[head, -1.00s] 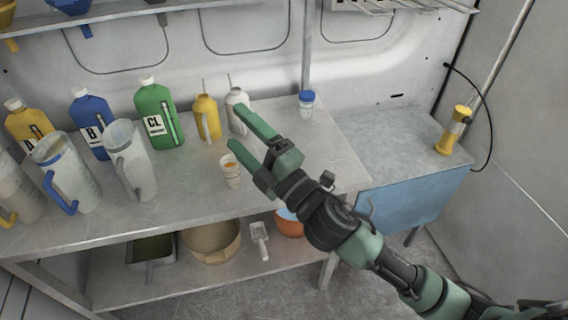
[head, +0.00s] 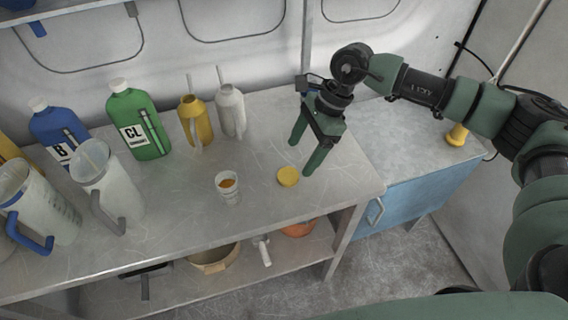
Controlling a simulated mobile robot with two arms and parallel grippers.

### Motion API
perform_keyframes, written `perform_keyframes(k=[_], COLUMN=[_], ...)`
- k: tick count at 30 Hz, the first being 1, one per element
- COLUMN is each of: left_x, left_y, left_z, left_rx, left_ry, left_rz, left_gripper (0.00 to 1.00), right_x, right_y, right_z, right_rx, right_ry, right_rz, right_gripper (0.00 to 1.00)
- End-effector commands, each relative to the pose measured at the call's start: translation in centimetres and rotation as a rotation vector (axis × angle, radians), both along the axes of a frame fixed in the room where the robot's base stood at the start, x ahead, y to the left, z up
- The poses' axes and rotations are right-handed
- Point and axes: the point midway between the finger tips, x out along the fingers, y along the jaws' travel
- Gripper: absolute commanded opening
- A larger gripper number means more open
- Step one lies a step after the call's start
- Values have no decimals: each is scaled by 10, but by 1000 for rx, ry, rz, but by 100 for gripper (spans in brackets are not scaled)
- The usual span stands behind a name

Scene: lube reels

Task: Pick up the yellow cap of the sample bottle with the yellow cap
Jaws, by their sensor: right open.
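A round yellow cap (head: 287,177) lies flat on the grey metal bench, apart from any bottle. Left of it stands a small clear open container (head: 228,188) with amber content, likely the sample bottle. My right gripper (head: 300,160) points down with its two green fingers spread and nothing between them. Its fingertips are just behind and to the right of the cap, and look apart from it; their exact height over the bench is hard to tell. My left gripper is not in view.
White (head: 230,109) and yellow (head: 195,120) oil cans, a green CL jug (head: 138,120), a blue B jug (head: 58,130) and clear pitchers (head: 105,185) stand left. A blue cabinet (head: 415,205) adjoins right, with a yellow object (head: 457,135) on top. Bench around the cap is clear.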

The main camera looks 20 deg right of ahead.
Motion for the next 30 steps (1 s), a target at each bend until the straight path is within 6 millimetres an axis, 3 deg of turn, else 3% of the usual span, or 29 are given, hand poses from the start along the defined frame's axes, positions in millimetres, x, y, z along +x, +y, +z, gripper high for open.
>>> perform_keyframes(k=[11,15,23,26,30], left_x=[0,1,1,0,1], left_y=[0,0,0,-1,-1], left_z=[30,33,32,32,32], left_rx=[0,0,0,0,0], left_ry=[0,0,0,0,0], left_rz=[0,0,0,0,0], left_gripper=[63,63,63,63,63], right_x=[6,6,6,6,6], right_y=[17,23,25,25,25], right_z=[-43,-60,-65,-65,-65], right_rx=[4,5,6,6,6], right_ry=[4,3,0,0,0], right_rz=[1,1,0,0,0], right_gripper=[77,77,77,55,16])
